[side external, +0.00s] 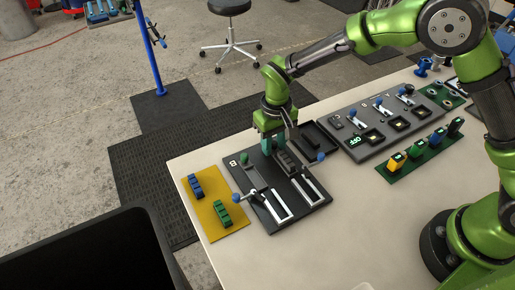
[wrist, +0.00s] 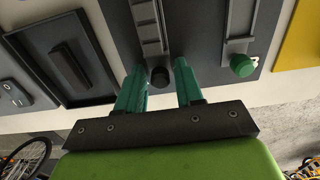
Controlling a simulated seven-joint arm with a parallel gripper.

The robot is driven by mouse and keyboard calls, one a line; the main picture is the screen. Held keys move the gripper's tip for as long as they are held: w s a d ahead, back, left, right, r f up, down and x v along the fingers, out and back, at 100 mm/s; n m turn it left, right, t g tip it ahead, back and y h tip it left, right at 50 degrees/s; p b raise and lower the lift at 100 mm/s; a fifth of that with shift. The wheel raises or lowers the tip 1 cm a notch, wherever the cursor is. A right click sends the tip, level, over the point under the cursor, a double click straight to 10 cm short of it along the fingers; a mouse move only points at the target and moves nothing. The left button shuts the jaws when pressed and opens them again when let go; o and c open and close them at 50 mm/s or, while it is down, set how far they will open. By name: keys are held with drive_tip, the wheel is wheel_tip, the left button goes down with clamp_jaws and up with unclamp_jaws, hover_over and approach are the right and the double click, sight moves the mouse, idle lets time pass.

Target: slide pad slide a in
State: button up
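A dark slide panel (side external: 262,202) lies on the bench with two slides side by side. The left one has a green knob (side external: 244,158) and a letter B beside it; the other's letter is hidden. The right slide has a ridged dark pad (side external: 289,160). In the wrist view a black knob (wrist: 160,77) sits at the near end of a ridged grey slide (wrist: 149,25). My gripper (side external: 273,142) is low over the panel's far end. Its teal fingers (wrist: 159,88) are apart, one on each side of the black knob, with gaps visible. The green knob (wrist: 242,65) is right of them.
A dark tray with a raised block (wrist: 70,65) lies close beside the panel. A yellow plate (side external: 218,230) lies left; a switch panel (side external: 372,138) and green plate (side external: 405,166) lie right. The front bench is clear.

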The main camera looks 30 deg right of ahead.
sight(293, 173)
drive_tip(key=c, duration=0.5)
drive_tip(key=shift+s, duration=4.35)
drive_tip(key=shift+c, duration=0.3)
drive_tip(key=o, duration=0.6)
drive_tip(key=shift+r, duration=0.1)
drive_tip(key=shift+r, duration=2.2)
drive_tip(key=shift+w+r, duration=0.5)
drive_tip(key=shift+w, duration=0.5)
drive_tip(key=shift+w+r, duration=0.45)
drive_tip(key=shift+w, duration=0.6)
drive_tip(key=shift+w+r, duration=0.5)
drive_tip(key=shift+w, duration=0.5)
